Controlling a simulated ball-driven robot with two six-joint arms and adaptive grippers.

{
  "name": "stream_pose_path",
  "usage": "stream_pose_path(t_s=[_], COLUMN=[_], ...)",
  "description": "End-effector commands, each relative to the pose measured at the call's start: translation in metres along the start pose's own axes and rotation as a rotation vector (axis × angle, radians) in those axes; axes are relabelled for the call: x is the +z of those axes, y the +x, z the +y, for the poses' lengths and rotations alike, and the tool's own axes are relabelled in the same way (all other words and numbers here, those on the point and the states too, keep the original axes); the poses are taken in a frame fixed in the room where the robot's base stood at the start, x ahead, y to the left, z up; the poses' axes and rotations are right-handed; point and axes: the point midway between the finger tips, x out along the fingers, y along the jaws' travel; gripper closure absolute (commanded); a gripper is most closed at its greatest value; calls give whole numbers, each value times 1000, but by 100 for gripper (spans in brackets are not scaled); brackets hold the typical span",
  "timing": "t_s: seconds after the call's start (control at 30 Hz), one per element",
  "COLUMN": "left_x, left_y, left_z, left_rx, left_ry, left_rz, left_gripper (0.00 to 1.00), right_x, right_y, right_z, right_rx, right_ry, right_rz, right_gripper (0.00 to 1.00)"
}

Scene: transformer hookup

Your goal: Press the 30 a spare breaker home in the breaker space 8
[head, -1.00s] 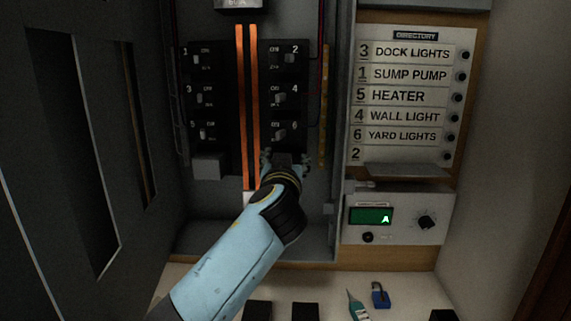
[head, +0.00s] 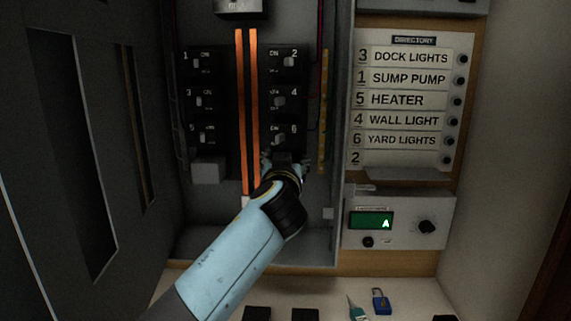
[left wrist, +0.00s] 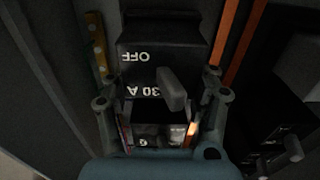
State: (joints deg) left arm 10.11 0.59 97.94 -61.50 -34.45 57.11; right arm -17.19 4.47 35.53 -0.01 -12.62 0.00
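The 30 A spare breaker (left wrist: 139,94) is a black block marked OFF and 30 A, upside down in the left wrist view, with a grey toggle. My left gripper (left wrist: 162,102) has a finger on each side of it and appears shut on it. In the head view the left gripper (head: 285,164) is at the bottom of the right-hand breaker column, just below breaker 6 (head: 284,136). The gripper and wrist hide most of the spare breaker and space 8 there, so I cannot tell how deep it sits. My right gripper is not in view.
Two orange bus bars (head: 247,110) run between the breaker columns. A grey block (head: 208,170) sits below breaker 5. The open panel door (head: 80,150) stands left. The directory (head: 405,100) and a meter box (head: 398,220) are right. A blue padlock (head: 380,300) lies on the shelf.

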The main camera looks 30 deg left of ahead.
Motion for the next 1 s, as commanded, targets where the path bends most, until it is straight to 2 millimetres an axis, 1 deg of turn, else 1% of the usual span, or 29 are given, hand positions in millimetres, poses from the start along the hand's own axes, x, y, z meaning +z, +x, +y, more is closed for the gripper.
stream_pose_path(t_s=[0.03,0.17,0.2,0.43,0.53,1.0], left_x=[-1,-1,-1,0,0,0], left_y=[0,0,0,0,-4,-44], left_z=[0,0,0,0,0,0], left_rx=[0,0,0,0,0,0], left_ry=[0,0,0,0,-1,-1], left_rz=[1,1,1,0,0,0], left_gripper=[32,15,13,13,13,13], right_x=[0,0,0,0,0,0], right_y=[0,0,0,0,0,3], right_z=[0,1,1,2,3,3], right_rx=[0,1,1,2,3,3], right_ry=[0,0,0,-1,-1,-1], right_rz=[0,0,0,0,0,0], right_gripper=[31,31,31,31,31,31])
